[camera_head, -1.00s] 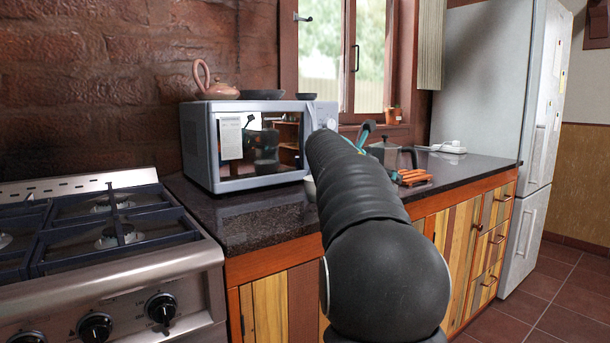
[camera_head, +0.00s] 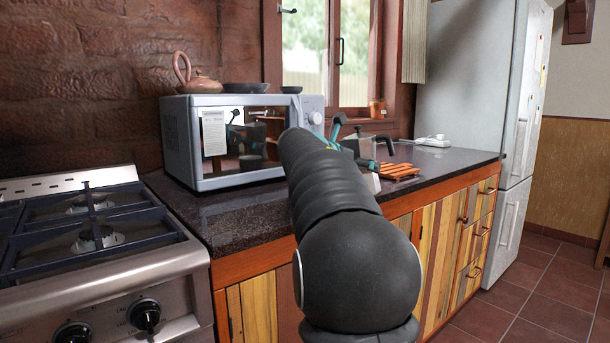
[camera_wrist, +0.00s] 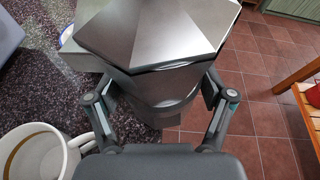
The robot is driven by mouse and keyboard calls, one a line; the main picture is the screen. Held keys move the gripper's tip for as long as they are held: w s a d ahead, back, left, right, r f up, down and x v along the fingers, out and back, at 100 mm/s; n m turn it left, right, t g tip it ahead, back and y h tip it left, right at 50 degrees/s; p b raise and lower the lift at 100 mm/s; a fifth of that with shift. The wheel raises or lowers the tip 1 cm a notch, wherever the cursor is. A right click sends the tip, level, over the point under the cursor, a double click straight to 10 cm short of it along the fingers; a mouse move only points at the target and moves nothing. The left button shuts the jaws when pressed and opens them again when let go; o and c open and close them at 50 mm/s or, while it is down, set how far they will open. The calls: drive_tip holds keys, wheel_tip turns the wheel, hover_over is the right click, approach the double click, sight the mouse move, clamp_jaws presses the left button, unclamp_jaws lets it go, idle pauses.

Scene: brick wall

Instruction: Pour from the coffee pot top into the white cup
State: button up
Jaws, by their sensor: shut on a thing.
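The coffee pot top (camera_wrist: 155,35) is a faceted grey metal piece filling the upper middle of the wrist view. My gripper (camera_wrist: 163,103) is shut on it, with one finger on each side of its narrower lower part. In the head view the metal pot (camera_head: 362,148) with its dark handle shows right of my arm, which hides most of my gripper (camera_head: 338,135). The white cup (camera_wrist: 38,152) stands on the counter at the lower left of the wrist view, apart from the pot. A brownish ring shows inside it. I cannot clearly identify the cup in the head view.
The dark counter (camera_head: 240,212) carries a microwave (camera_head: 178,140) with a teapot on top. An orange slatted trivet (camera_head: 398,171) lies right of the pot. The stove (camera_head: 95,240) is at left, the fridge (camera_head: 470,90) at right. Tiled floor lies beyond the counter edge.

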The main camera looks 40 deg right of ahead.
sight(342, 141)
drive_tip(key=shift+w+a+r+n+g+h, duration=0.25)
drive_tip(key=shift+w+a+n+g+h, duration=0.1)
drive_tip(key=shift+n+h, duration=0.5)
drive_tip(key=shift+w+a+r+n+h, duration=0.15)
drive_tip(key=shift+r+n+h, duration=0.15)
drive_tip(key=shift+r, duration=0.1)
drive_tip(key=shift+w+a+r+n+h, duration=0.15)
drive_tip(key=shift+r+n+h, duration=0.1)
drive_tip(key=shift+r, duration=0.15)
drive_tip(key=shift+w+a+n+h+b, duration=0.2)
drive_tip(key=shift+n+h+b, duration=0.1)
drive_tip(key=shift+b, duration=0.1)
drive_tip(key=shift+w+a+n+h+b, duration=0.15)
drive_tip(key=shift+n+h+b, duration=0.15)
drive_tip(key=shift+b, duration=0.4)
drive_tip(key=shift+r+n+h+b, duration=0.55)
drive_tip(key=shift+n+b, duration=0.15)
drive_tip(key=shift+b, duration=0.25)
drive_tip(key=shift+f+n+h+b, duration=0.25)
drive_tip(key=shift+n+h+b, duration=0.4)
drive_tip(key=shift+b, duration=1.2)
drive_tip(key=shift+r+n+t+h+b, duration=0.3)
drive_tip(key=shift+r+n+t+b, duration=0.15)
drive_tip(key=shift+r+n+b, duration=0.4)
drive_tip(key=shift+w+a+r+n+t+h+p, duration=0.15)
drive_tip(key=shift+r+n+t+h+p, duration=0.35)
drive_tip(key=shift+n, duration=0.6)
drive_tip(key=shift+w+a+r+n+t+p, duration=0.35)
drive_tip(key=shift+w+a+r+n+t, duration=0.1)
drive_tip(key=shift+n+t, duration=0.2)
